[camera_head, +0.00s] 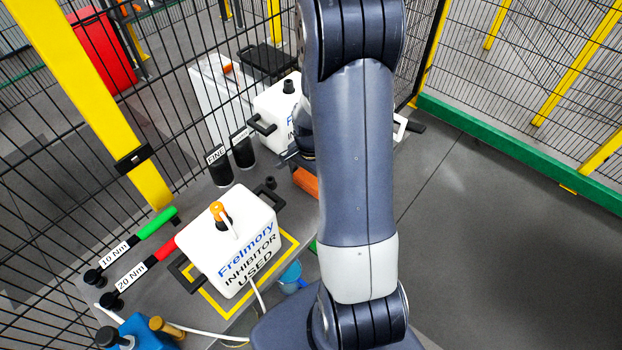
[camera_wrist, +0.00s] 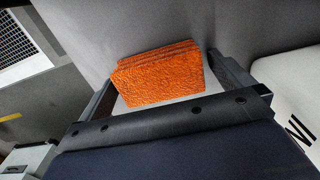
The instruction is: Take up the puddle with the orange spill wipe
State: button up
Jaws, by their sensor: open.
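The orange spill wipe (camera_wrist: 160,80) is a folded, rough-textured stack on a grey surface in the wrist view. My gripper (camera_wrist: 165,72) is open, with one finger at the left of the wipe and one at its right. I cannot tell whether the fingers touch it. In the head view an orange piece of the wipe (camera_head: 305,182) shows beside my arm, on the grey bench top; my arm hides the rest and most of the gripper. I cannot make out a puddle for certain; a pale sheen shows on the floor at the right.
A white canister marked "INHIBITOR USED" (camera_head: 232,243) stands in a yellow-outlined square. A second white canister (camera_head: 278,112) is behind, near the gripper. Black cups (camera_head: 220,168), torque wrenches (camera_head: 147,237) and a blue cup (camera_head: 290,277) are nearby. Mesh fencing encloses the area; floor at right is clear.

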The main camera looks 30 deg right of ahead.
aim_at(312, 178)
jog(key=c, duration=0.9)
notch_tip(312, 178, up, 10)
jog(key=shift+r+b, duration=0.1)
jog(key=shift+b, duration=0.55)
jog(key=o, duration=0.4)
jog(key=c, duration=0.3)
jog(key=shift+s, duration=0.1)
